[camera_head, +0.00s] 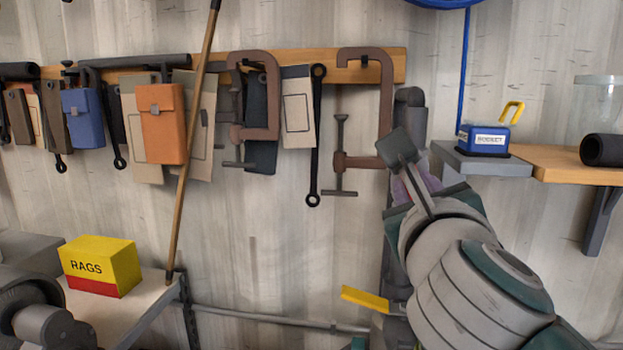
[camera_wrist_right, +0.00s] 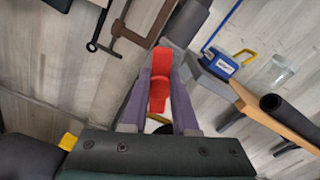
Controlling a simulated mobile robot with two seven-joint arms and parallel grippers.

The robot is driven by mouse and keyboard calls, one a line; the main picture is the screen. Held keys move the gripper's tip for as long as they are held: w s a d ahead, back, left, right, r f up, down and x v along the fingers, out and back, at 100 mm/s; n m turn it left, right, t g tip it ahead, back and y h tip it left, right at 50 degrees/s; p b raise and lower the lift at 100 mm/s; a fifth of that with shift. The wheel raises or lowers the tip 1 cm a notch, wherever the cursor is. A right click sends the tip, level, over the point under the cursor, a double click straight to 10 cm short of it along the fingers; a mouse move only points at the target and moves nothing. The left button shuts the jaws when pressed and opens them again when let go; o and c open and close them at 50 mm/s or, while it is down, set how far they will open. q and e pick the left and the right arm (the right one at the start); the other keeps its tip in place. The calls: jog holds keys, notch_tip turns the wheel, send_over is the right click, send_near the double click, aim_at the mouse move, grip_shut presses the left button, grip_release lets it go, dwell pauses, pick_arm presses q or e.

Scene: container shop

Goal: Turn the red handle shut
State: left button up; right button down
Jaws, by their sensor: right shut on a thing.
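The red handle (camera_wrist_right: 161,62) shows in the right wrist view, running between the two purple fingers of my right gripper (camera_wrist_right: 160,88). The gripper is shut on it. The handle's upper end lies close to a grey vertical pipe (camera_wrist_right: 186,20). In the head view my right gripper (camera_head: 420,182) is in front of the same pipe (camera_head: 408,108), and the red handle is hidden behind my gripper and arm. My left gripper is not in view.
A yellow handle (camera_head: 365,298) sticks out left, low on the pipe. A rusty clamp (camera_head: 386,100) hangs just left of my right gripper. A shelf (camera_head: 560,160) with a blue padlock-shaped box (camera_head: 484,140) is at right. A yellow-red RAGS box (camera_head: 100,266) stands at lower left.

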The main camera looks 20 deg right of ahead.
jog(key=shift+w+a+f+n+p, duration=0.1)
jog(key=shift+n+p, duration=1.2)
jog(key=shift+n, duration=0.8)
jog(key=shift+s+a+f+n+p, duration=0.15)
jog(key=shift+n+p, duration=1.2)
jog(key=shift+n, duration=0.75)
jog(key=shift+w+f+n+p, duration=0.15)
jog(key=shift+n+p, duration=1.15)
jog(key=shift+n, duration=1.1)
jog(key=c, duration=0.7)
grip_release()
